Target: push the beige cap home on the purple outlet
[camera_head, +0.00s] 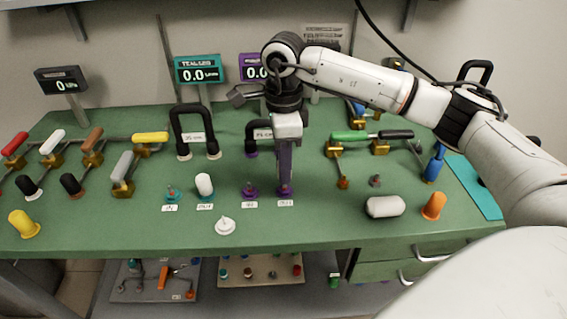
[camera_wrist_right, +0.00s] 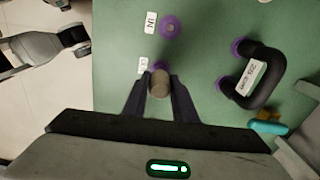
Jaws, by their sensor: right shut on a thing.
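My right gripper (camera_head: 285,184) points straight down over the right-hand purple outlet (camera_head: 284,192) of the purple pair. In the right wrist view its two dark fingers (camera_wrist_right: 159,90) are shut on the beige cap (camera_wrist_right: 159,84). The cap sits over the purple outlet, whose purple rim (camera_wrist_right: 160,66) shows just beyond it. In the head view the fingers hide the cap, and I cannot tell how far down it sits. The other purple port (camera_head: 249,190), bare, also shows in the right wrist view (camera_wrist_right: 170,27).
A white cap (camera_head: 204,184) stands on the teal port to the left. A white disc-shaped piece (camera_head: 225,227) lies in front. A black purple-footed loop (camera_wrist_right: 265,77) stands behind the outlet. A white cylinder (camera_head: 385,207) and an orange plug (camera_head: 434,206) are at the right.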

